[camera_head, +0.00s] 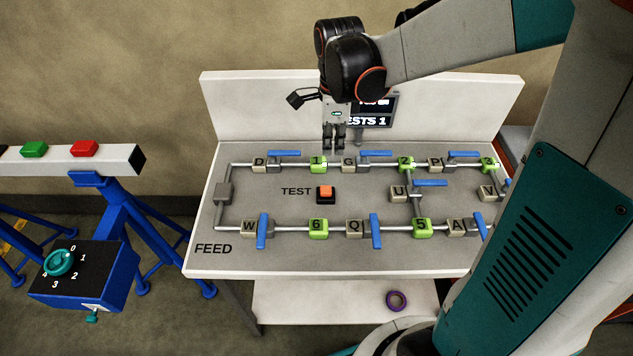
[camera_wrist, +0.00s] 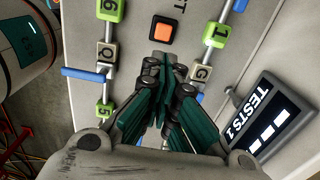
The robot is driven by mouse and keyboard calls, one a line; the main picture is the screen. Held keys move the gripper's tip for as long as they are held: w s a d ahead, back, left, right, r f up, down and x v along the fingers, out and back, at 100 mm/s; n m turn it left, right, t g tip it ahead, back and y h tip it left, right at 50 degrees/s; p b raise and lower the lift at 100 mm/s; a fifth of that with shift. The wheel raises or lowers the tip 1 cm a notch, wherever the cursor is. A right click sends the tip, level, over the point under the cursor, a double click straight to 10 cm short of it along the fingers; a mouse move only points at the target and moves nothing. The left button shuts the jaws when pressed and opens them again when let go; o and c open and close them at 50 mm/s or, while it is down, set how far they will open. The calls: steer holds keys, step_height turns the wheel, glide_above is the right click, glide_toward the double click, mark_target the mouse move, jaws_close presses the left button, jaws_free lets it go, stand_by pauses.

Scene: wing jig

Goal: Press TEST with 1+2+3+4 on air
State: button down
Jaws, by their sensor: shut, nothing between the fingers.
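The orange TEST button (camera_head: 326,194) sits on a black base mid-panel and shows in the wrist view (camera_wrist: 162,33). My gripper (camera_head: 334,148) is shut and empty, raised behind the button near green block 1 (camera_head: 318,163). Green blocks 2 (camera_head: 405,162), 3 (camera_head: 488,163), 5 (camera_head: 421,228) and 6 (camera_head: 318,229) also show; block 4 is not visible. Blue handles at D (camera_head: 284,153), G (camera_head: 375,153) and P (camera_head: 463,154) lie along the pipe. Those at W (camera_head: 263,232), Q (camera_head: 376,231), A (camera_head: 478,225) and U (camera_head: 430,183) lie across theirs.
My arm hides the panel's right end. A purple ring (camera_head: 396,300) lies on the lower shelf. At left stand a blue trestle (camera_head: 125,205) with green and red blocks and a dial box (camera_head: 85,270).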

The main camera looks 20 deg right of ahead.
steer(key=shift+d, duration=0.1)
steer(key=b, duration=0.4)
glide_toward(331, 189)
step_height(331, 189, down, 7)
steer(key=shift+s+r, duration=0.1)
stand_by(0.4)
